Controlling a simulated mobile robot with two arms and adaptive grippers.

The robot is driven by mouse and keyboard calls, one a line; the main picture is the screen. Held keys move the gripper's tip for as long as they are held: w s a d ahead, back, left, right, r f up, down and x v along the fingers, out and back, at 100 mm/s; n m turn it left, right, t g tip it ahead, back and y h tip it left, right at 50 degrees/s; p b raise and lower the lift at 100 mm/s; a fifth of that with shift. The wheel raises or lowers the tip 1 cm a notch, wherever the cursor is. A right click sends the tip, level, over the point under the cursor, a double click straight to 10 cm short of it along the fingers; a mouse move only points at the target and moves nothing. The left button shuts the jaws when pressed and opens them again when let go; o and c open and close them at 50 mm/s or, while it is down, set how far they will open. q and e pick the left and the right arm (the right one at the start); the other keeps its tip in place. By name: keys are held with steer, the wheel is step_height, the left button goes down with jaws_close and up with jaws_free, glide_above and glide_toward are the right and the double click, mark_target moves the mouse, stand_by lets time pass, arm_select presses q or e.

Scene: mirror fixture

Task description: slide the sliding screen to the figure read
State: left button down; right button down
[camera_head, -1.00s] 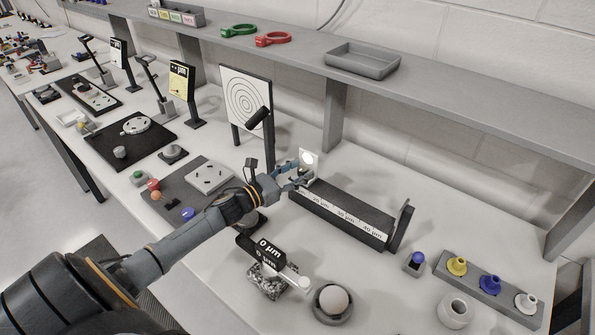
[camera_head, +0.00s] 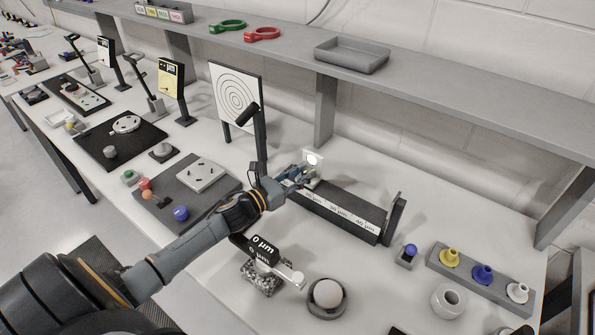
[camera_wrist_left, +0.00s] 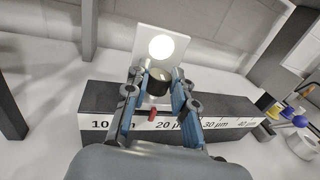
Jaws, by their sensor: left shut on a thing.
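The sliding screen (camera_head: 313,159) is a small upright pale plate with a bright round spot; it also shows in the left wrist view (camera_wrist_left: 143,62). It stands on a long black rail (camera_head: 352,216) with a white scale marked 10, 20, 30 and 40 µm. My left gripper (camera_wrist_left: 159,84) is shut on a dark round knob at the screen's front. A red pointer (camera_wrist_left: 152,114) below the knob lies between the 10 and 20 µm labels. A black readout block (camera_head: 262,246) shows "0 µm"; I cannot tell whether a leading digit is hidden.
A target board with rings (camera_head: 236,97) stands behind my left arm. A dark post (camera_head: 395,219) closes the rail's right end. A white ball in a cup (camera_head: 327,294) and a holder with coloured knobs (camera_head: 462,272) stand in front and to the right. A shelf runs behind.

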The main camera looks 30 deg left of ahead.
arm_select(q)
steer(key=shift+a, duration=0.1)
steer(key=c, duration=1.1)
jaws_free()
steer(key=v, duration=1.2)
steer(key=shift+w, duration=0.1)
